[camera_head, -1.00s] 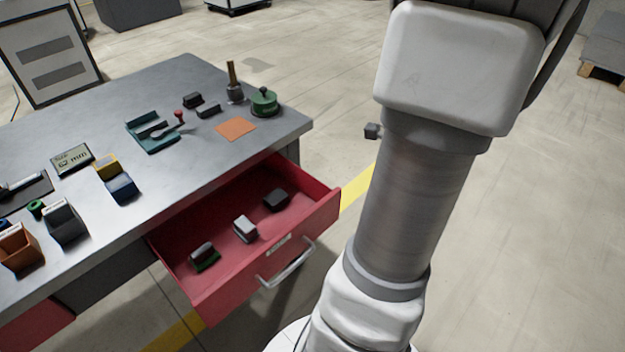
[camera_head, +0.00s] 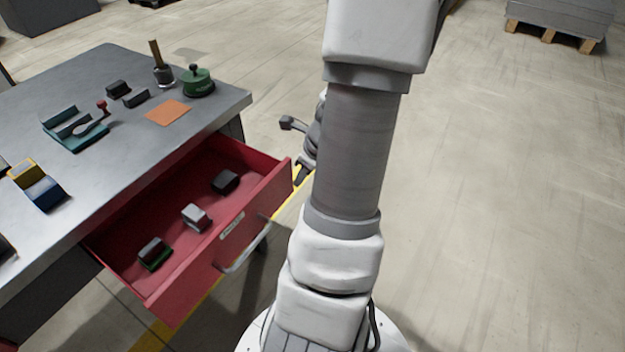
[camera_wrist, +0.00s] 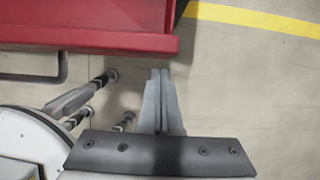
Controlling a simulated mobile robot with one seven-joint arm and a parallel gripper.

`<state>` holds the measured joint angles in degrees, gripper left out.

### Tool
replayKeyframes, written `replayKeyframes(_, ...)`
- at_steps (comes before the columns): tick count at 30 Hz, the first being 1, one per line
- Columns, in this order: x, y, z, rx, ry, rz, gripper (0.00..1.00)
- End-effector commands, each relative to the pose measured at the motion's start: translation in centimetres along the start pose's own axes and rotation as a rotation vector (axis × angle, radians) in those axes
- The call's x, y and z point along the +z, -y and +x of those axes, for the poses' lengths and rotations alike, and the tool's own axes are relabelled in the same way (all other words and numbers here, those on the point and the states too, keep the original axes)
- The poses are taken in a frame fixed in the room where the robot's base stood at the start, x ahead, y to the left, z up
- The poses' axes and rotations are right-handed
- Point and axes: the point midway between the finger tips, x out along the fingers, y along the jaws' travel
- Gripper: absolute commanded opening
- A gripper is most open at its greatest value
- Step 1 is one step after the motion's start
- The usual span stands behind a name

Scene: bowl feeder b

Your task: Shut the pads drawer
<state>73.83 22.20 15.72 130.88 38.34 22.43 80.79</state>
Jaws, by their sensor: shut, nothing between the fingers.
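The red pads drawer (camera_head: 195,283) is pulled well out of the grey workbench in the head view. Its front carries a small label and a grey bar handle (camera_head: 246,252). Inside lie three small blocks: a dark one on a green base (camera_head: 153,252), a light grey one (camera_head: 196,217) and a black one (camera_head: 225,181). In the wrist view the red drawer (camera_wrist: 90,40) fills the upper left, with its handle (camera_wrist: 62,68) at the left. My gripper (camera_wrist: 160,73) is shut and empty, near the drawer's right end; contact cannot be told.
The bench top (camera_head: 110,160) holds a teal fixture (camera_head: 75,130), an orange pad (camera_head: 168,112), a green round pot (camera_head: 197,82) and a yellow-blue bin (camera_head: 40,188). Open concrete floor lies to the right. A pallet (camera_head: 555,35) stands far off.

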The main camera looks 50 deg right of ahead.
Motion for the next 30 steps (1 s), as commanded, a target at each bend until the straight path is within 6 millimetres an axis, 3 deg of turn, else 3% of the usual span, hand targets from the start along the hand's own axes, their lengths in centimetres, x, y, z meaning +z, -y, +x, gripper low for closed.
replayKeyframes(19, 1.3, 0.0, 0.4, 0.001, 0.0, -0.001, 0.0)
replayKeyframes(23, 2.7, -0.1, 0.8, 0.002, -0.001, -0.004, 0.0)
replayKeyframes(30, 7.4, -0.2, 2.4, 0.004, -0.001, -0.007, 0.0)
